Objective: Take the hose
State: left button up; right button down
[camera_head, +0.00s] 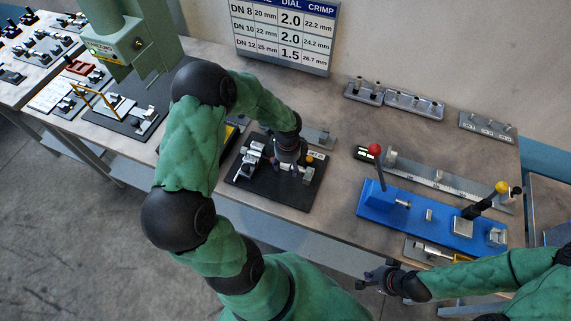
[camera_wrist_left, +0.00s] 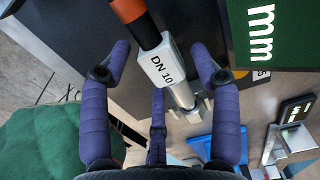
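In the left wrist view the hose (camera_wrist_left: 136,13) is black with an orange band and ends in a silver fitting (camera_wrist_left: 165,66) marked DN 10. My left gripper (camera_wrist_left: 160,62) is open, with purple fingers on both sides of the fitting and a third finger below. I see gaps between the side fingers and the fitting. In the head view my left gripper (camera_head: 287,160) is over a black mat (camera_head: 305,196) on the bench, and my wrist hides much of what lies under it. My right gripper (camera_head: 374,277) is empty at the bench's front edge, its fingers apart.
A blue fixture (camera_head: 415,212) with red- and yellow-knobbed levers stands to the right of the mat. A grey ruled rail (camera_head: 440,180) lies behind it. A crimp chart (camera_head: 285,35) stands at the back. A green machine (camera_head: 130,45) overhangs the bench at the left.

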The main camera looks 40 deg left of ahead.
pick_arm(q)
jog(key=c, duration=0.9)
grip_shut()
jog(key=shift+r, duration=0.1)
